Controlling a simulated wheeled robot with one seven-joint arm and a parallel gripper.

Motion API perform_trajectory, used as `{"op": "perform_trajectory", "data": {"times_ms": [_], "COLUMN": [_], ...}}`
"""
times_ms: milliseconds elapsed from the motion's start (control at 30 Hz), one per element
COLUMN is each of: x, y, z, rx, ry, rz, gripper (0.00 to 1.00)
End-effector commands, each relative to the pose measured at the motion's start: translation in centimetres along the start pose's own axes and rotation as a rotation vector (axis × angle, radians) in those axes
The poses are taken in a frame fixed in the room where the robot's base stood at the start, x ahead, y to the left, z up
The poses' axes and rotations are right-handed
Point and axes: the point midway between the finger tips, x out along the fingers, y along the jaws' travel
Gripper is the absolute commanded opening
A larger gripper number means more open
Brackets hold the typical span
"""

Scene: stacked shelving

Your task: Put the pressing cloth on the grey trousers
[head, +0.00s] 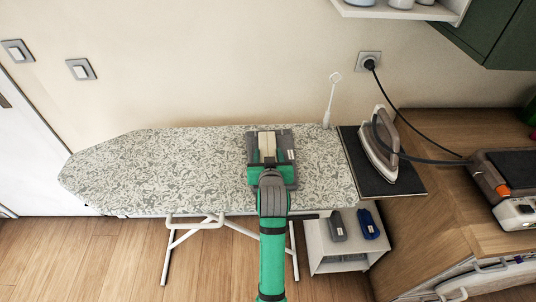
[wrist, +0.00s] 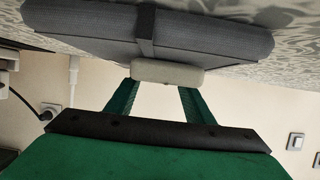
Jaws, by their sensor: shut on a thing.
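A grey folded bundle with a dark band and a small white label, which looks like the grey trousers (head: 288,138), lies on the patterned ironing board (head: 150,165); it also shows in the wrist view (wrist: 210,35). My gripper (head: 268,162) is over the bundle. In the wrist view its green fingers (wrist: 160,85) are shut on a cream, rounded piece, the pressing cloth (wrist: 167,73); the cloth also shows in the head view (head: 267,143). The cloth is right at the bundle. I cannot tell whether it rests on it. My gripper hides part of the bundle.
An iron (head: 380,145) stands on a dark pad (head: 405,185) at the right, its cord running to a wall socket (head: 369,62). Another grey bundle (head: 337,226) and a blue one (head: 369,224) sit on a low white shelf (head: 312,240). The board's left half is clear.

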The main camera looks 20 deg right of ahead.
Motion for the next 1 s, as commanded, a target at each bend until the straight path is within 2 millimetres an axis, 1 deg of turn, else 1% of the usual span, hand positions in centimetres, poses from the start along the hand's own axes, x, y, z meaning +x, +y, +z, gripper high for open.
{"op": "perform_trajectory", "data": {"times_ms": [133, 167, 200, 233, 567, 667, 767, 1000], "x": [0.1, 0.1, 0.1, 0.1, 0.0, -0.6, -2.0, -6.8], "y": [0.0, 0.0, 0.0, 0.0, 0.0, 0.0, 0.0, 0.0], "z": [0.2, 0.3, 0.2, 0.2, 0.1, -0.1, 0.0, 0.0], "rx": [0.000, 0.000, 0.000, 0.000, 0.000, 0.000, -0.001, -0.001], "ry": [-0.001, -0.001, -0.001, -0.001, 0.001, 0.001, 0.001, 0.001], "rz": [0.000, 0.000, 0.000, 0.000, 0.000, 0.000, 0.000, 0.000], "gripper": [0.26, 0.50, 0.60, 0.67, 0.67, 0.67, 0.67, 0.67]}}
